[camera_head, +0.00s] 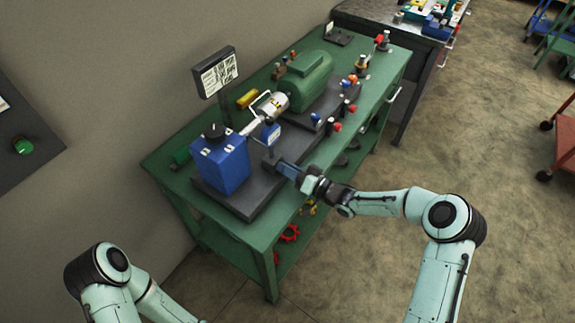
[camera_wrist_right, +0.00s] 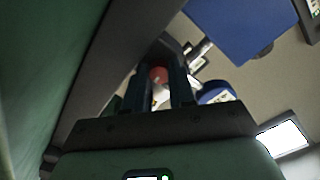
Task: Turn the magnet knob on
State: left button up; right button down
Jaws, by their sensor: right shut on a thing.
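My right gripper (camera_head: 278,166) reaches in from the right over the front edge of the green bench, at the dark base of a small stand with a blue dial box (camera_head: 270,134). In the right wrist view the two dark fingers of this gripper (camera_wrist_right: 162,82) are close together, shut on a small knob. A round red part (camera_wrist_right: 158,74) shows between the fingertips; I take it to be the magnet knob. The fingers hide most of it, so its turn position cannot be read. In the head view the knob is hidden behind the gripper. My left gripper is out of view.
The green bench (camera_head: 262,236) holds a blue box (camera_head: 222,165) with a black knob, a silver cylinder (camera_head: 272,104), a green motor (camera_head: 306,78) and several small red-topped parts. A sign (camera_head: 214,72) stands behind.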

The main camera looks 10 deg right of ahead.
jog(key=shift+m, duration=0.5)
jog(key=c, duration=0.9)
grip_release()
jog(key=shift+s, duration=0.1)
jog(key=shift+c, duration=0.2)
jog(key=shift+d+f, duration=0.1)
jog(key=shift+f, duration=0.1)
